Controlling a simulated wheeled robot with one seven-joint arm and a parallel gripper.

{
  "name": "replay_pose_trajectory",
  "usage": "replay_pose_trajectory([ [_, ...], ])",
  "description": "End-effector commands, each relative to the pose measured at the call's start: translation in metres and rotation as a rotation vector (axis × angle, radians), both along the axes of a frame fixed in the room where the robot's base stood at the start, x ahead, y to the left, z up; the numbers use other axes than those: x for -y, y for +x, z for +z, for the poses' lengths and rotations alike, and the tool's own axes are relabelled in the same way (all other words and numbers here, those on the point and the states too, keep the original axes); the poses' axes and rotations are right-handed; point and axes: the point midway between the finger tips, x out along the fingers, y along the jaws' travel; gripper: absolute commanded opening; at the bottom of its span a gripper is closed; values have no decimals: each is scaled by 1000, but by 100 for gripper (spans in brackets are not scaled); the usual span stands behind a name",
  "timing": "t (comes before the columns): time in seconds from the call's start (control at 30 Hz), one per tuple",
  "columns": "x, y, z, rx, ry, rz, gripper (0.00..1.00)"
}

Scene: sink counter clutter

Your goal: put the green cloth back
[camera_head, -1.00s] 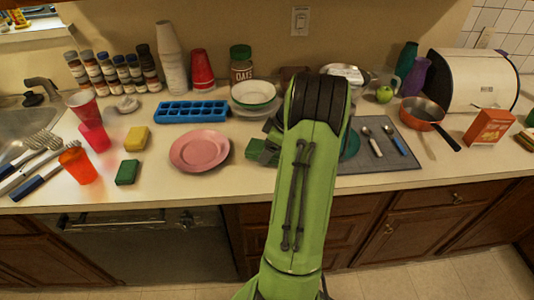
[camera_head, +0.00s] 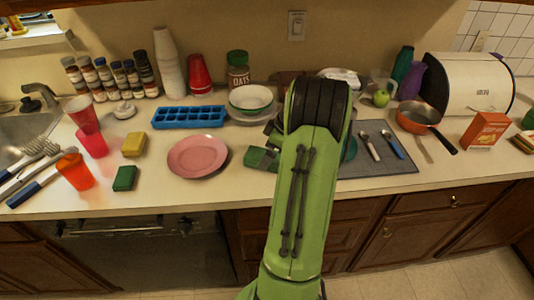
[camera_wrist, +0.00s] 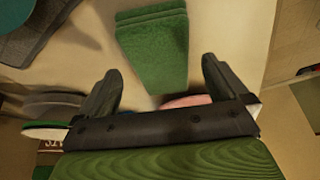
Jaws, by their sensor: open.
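The green cloth (camera_head: 258,158) lies on the counter to the right of the pink plate, partly hidden by my arm. In the wrist view the green cloth (camera_wrist: 152,45) appears folded in layers, lying between and just beyond my fingertips. My gripper (camera_wrist: 161,70) is open, with a finger on either side of the cloth's near end and nothing held. In the head view my gripper is mostly hidden behind my green arm. Whether the fingers touch the cloth cannot be told.
The pink plate (camera_head: 198,155) is left of the cloth. A grey mat (camera_head: 375,167) with cutlery and a teal dish is to the right. Stacked bowls (camera_head: 250,99) and a blue ice tray (camera_head: 189,117) stand behind. The counter's front edge is close.

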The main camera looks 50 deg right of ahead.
Motion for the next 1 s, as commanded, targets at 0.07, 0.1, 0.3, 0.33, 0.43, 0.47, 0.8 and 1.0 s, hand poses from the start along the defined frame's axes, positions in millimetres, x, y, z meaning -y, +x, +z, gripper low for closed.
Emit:
replay_pose_trajectory([
  [0.07, 4, -9, 26, 3, -5, -5, 100],
  [0.1, 6, -13, 37, 3, -5, -2, 100],
  [0.3, 11, -30, 79, 2, -2, -1, 100],
  [0.33, 11, -32, 83, 2, -1, -1, 100],
  [0.43, 12, -35, 90, 0, -1, -1, 100],
  [0.47, 12, -36, 91, 0, 0, -1, 100],
  [0.8, -58, 6, 129, -30, -23, -19, 100],
  [1.0, -220, 16, 180, -40, -59, -125, 100],
])
